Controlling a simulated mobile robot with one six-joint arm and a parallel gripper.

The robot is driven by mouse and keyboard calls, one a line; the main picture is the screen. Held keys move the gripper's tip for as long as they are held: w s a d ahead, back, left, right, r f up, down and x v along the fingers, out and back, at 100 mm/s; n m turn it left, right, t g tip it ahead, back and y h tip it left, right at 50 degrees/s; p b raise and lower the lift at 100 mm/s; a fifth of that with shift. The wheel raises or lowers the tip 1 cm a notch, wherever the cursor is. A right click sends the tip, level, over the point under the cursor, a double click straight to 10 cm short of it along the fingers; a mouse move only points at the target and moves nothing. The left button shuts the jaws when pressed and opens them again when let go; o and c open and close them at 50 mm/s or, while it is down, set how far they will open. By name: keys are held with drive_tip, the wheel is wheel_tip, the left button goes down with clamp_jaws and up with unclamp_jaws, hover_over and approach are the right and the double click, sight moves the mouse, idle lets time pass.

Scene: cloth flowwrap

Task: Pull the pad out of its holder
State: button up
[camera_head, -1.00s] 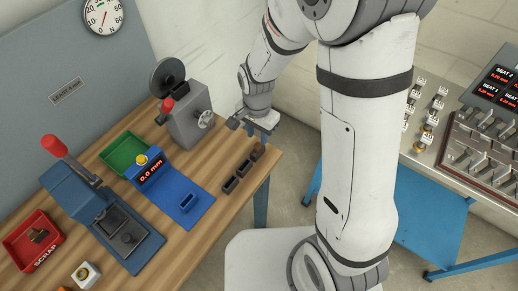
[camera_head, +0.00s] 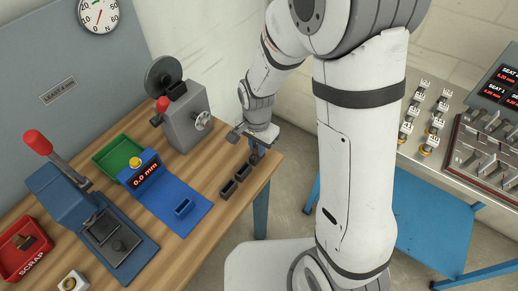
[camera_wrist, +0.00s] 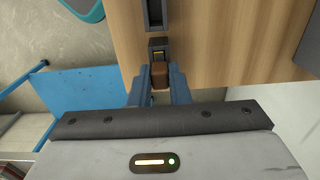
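In the wrist view the pad (camera_wrist: 160,72) is a small brown block between the two blue fingers of my gripper (camera_wrist: 161,82). The fingers lie against both its sides, and my gripper looks shut on it. The pad's dark holder (camera_wrist: 157,42) shows just beyond it, with a brassy strip inside. How deep the pad sits in the holder is hidden. In the head view my gripper (camera_head: 256,150) is low over the last of a row of dark holders near the table's right edge, and it hides the pad there.
Two more dark holders (camera_head: 228,188) stand in the row toward the front. A blue gauge with a 0.0 mm display (camera_head: 146,181) is left of them. A grey machine with a wheel (camera_head: 185,118) stands behind. A green tray (camera_head: 117,152) and red scrap bin (camera_head: 25,247) are further left.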

clamp_jaws()
drive_tip(key=shift+r, duration=0.3)
drive_tip(key=shift+r+p, duration=2.4)
drive_tip(key=shift+r, duration=0.8)
